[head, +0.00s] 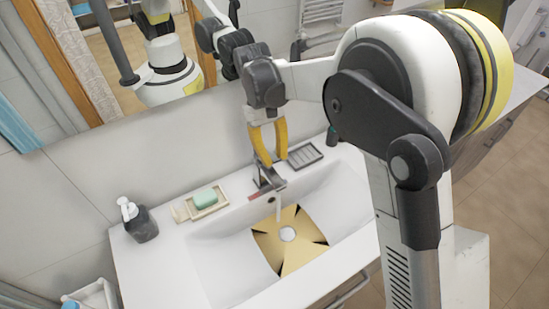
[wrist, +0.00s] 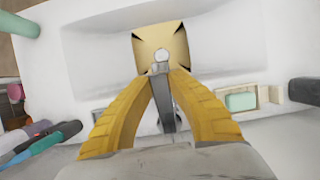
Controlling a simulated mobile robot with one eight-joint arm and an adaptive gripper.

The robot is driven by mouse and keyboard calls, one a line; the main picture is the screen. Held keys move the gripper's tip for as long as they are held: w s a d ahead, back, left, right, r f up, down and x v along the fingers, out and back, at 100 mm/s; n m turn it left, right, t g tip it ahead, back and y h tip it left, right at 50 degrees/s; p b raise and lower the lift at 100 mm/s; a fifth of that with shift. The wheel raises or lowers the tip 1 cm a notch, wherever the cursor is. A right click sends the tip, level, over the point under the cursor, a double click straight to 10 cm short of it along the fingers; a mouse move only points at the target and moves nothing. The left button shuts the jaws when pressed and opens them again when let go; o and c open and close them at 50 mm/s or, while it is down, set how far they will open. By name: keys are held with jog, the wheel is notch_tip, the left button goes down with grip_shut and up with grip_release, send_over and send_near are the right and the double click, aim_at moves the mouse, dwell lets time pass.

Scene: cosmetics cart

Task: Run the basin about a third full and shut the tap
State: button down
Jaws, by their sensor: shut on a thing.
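The white basin (head: 225,262) is set in a white counter. Its floor shows a tan square patch (head: 268,241) with dark triangles around a round pale drain (head: 288,234). No clear water level can be made out. The grey metal tap (head: 268,182) stands at the basin's back edge. A thin pale streak below its spout looks like running water. My gripper (head: 273,160) has yellow fingers pointing down at the tap top. In the wrist view my gripper (wrist: 160,73) closes on the tap's lever end, with the tap body (wrist: 168,112) between the fingers; the exact contact is partly hidden.
A green soap bar (head: 205,197) lies in a wooden dish left of the tap. A dark pump bottle (head: 139,220) stands at the counter's left. A dark ridged tray (head: 305,155) sits right of the tap. A mirror (head: 150,60) hangs close behind my arm.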

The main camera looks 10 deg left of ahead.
jog(key=c, duration=1.2)
grip_release()
notch_tip(320, 180, up, 10)
jog(key=s+d+f+m+t+y+b, duration=0.1)
jog(key=s+d+m+t+y+b, duration=0.35)
jog(key=d, duration=1.05)
jog(key=s+d+f+m+t+b, duration=0.1)
jog(key=s+d+f+t, duration=0.1)
jog(key=s+d+f, duration=0.1)
jog(key=s+d+f+m+t+h+b, duration=0.1)
jog(key=s+d+f+t+b, duration=0.1)
jog(key=s+d+f, duration=0.1)
jog(key=s+d+f+m+t+h+b, duration=0.1)
jog(key=s+d+f+t+b, duration=0.1)
jog(key=s+d, duration=0.1)
jog(key=shift+s+d+f, duration=0.35)
jog(key=shift+s+f, duration=0.05)
jog(key=shift+s, duration=0.25)
